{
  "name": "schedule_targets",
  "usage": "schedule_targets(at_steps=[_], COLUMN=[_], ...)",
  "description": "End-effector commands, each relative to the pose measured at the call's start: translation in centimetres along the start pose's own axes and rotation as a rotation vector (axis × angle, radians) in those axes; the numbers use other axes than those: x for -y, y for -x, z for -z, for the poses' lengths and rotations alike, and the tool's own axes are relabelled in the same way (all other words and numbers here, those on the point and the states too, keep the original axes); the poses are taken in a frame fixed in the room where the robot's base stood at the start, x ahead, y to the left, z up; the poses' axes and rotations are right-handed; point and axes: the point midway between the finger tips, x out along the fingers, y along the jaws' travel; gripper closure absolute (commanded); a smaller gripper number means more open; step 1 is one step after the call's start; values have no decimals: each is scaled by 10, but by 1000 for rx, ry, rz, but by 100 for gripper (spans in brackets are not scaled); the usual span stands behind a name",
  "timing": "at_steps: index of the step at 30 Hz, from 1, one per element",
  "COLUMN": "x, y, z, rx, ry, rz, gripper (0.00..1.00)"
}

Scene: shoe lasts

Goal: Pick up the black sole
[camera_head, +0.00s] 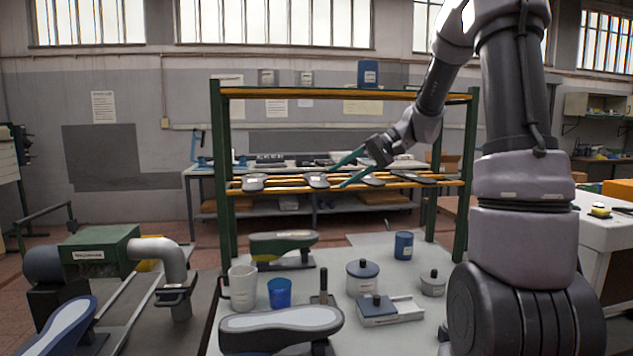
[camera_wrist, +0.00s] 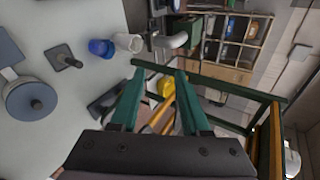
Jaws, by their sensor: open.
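Several dark soles lie in a row on the orange rails of the rack's middle shelf in the head view. One dark sole (camera_head: 317,181) with a pale label lies just left of my gripper's fingertips. Another sole (camera_head: 253,182) lies further left, and one (camera_head: 372,181) sits beneath my gripper. A darker one (camera_head: 412,177) lies to the right. I cannot tell which of them is the black sole. My gripper (camera_head: 338,175) has its teal fingers spread, at shelf height. In the wrist view my gripper (camera_wrist: 158,72) is open, with no sole visible between its fingers.
The green rack posts (camera_head: 226,190) and upper orange rail (camera_head: 340,94) frame the shelf. On the table below stand a white mug (camera_head: 243,288), a blue cup (camera_head: 280,293), a lidded pot (camera_head: 362,277) and shoe lasts (camera_head: 280,325). A blue container (camera_head: 368,73) stands on top.

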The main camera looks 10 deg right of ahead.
Motion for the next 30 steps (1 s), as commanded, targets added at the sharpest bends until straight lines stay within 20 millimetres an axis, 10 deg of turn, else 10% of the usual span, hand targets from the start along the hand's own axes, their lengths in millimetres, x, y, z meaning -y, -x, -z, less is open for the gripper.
schedule_targets(at_steps=[12, 30], x=[-74, -60], y=[5, -36], z=[150, 180], rx=[-154, -207], ry=[-3, 9], rz=[510, 579], gripper=[54, 54])
